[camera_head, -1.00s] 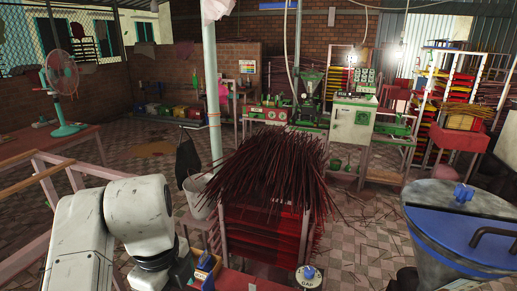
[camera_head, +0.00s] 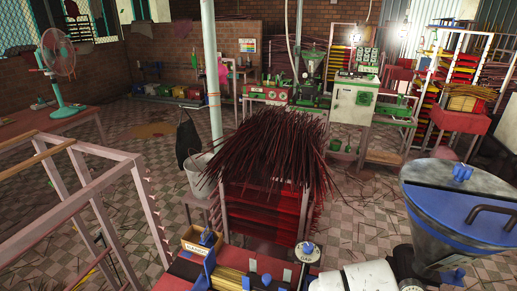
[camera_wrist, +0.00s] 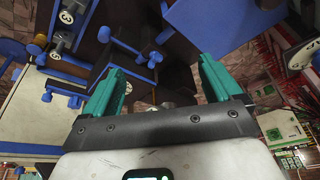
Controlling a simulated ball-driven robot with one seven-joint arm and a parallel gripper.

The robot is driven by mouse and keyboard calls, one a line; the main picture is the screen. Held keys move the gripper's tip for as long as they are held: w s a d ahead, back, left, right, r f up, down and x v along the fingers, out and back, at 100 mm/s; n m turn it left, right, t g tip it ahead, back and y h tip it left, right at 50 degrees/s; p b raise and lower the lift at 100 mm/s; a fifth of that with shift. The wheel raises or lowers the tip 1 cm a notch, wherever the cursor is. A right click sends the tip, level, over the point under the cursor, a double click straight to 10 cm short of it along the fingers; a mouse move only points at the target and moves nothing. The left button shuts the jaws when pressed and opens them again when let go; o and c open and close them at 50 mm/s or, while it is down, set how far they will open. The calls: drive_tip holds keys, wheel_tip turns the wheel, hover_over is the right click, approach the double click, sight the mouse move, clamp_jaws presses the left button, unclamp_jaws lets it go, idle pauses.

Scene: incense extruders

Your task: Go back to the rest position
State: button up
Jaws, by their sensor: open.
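My gripper (camera_wrist: 160,88) shows in the wrist view with its two teal fingers spread apart and nothing between them. Beyond the fingers are dark and blue machine parts with blue knobs (camera_wrist: 65,37), seen at a tilt. In the head view my white arm is at the bottom right, in front of the blue-and-grey hopper. The gripper itself cannot be made out in the head view.
The hopper (camera_head: 470,212) stands at the right. A stack of red trays (camera_head: 262,212) topped with dark red incense sticks (camera_head: 265,150) is in the middle. A pink frame (camera_head: 105,205) is at the left. Green machines (camera_head: 312,92) stand at the back. Tiled floor is open at centre left.

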drive_tip(key=s+d+f+n, duration=0.3)
drive_tip(key=s, duration=0.4)
drive_tip(key=s+d+f+n, duration=0.3)
drive_tip(key=s+d, duration=0.1)
drive_tip(key=s, duration=0.3)
drive_tip(key=s+a+f+n+g+y, duration=0.1)
drive_tip(key=s+n, duration=0.1)
drive_tip(key=s, duration=0.4)
drive_tip(key=s+a+f+n+y, duration=0.1)
drive_tip(key=s+n+y, duration=0.15)
drive_tip(key=s, duration=0.25)
wheel_tip(320, 180, down, 10)
drive_tip(key=b, duration=1)
drive_tip(key=shift+w+a+h, duration=0.25)
drive_tip(key=shift+a+h, duration=0.1)
